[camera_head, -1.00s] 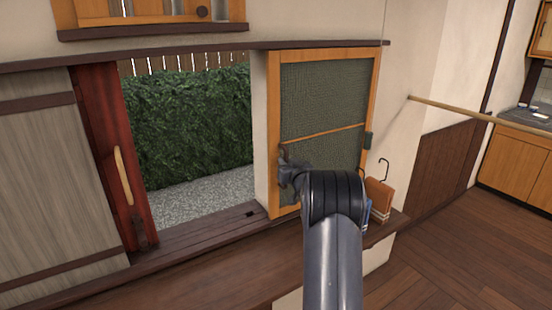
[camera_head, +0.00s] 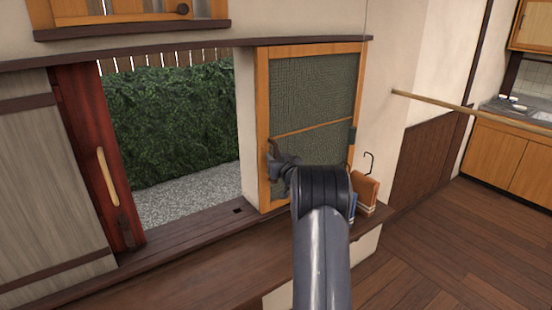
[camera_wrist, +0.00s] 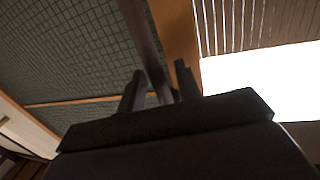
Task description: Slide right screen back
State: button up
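The right screen (camera_head: 320,90) has an orange wooden frame and dark green mesh. It stands upright against the cream wall, right of the opening. My gripper (camera_head: 272,156) is at its left stile, about mid-height or lower, where my wrist hides part of the frame. In the wrist view the screen's mesh (camera_wrist: 75,45) fills the left. A dark upright bar (camera_wrist: 143,30), which looks like its handle, runs down between my two fingers (camera_wrist: 160,85). The fingers are apart on either side of it, with narrow gaps visible; contact lower down is hidden.
The opening shows a hedge (camera_head: 175,120) and gravel. A red panel (camera_head: 100,165) with a pale handle stands at its left. A dark wooden ledge (camera_head: 190,265) runs below. Books (camera_head: 363,190) and a hooked handle (camera_head: 370,160) are right of the screen.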

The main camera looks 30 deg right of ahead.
jog(key=s+a+b, duration=0.1)
jog(key=s+b, duration=0.2)
jog(key=s, duration=0.7)
jog(key=shift+s+a, duration=0.35)
jog(key=shift+w, duration=0.1)
jog(key=w+p, duration=0.1)
jog(key=w, duration=0.2)
jog(key=w+d+p, duration=0.1)
jog(key=w, duration=0.3)
jog(key=w+p, duration=0.1)
jog(key=w, duration=0.2)
jog(key=shift+w+d, duration=0.3)
jog(key=shift+d, duration=0.05)
jog(key=shift+a, duration=0.2)
jog(key=shift+s+a, duration=0.1)
jog(key=shift+s, duration=0.05)
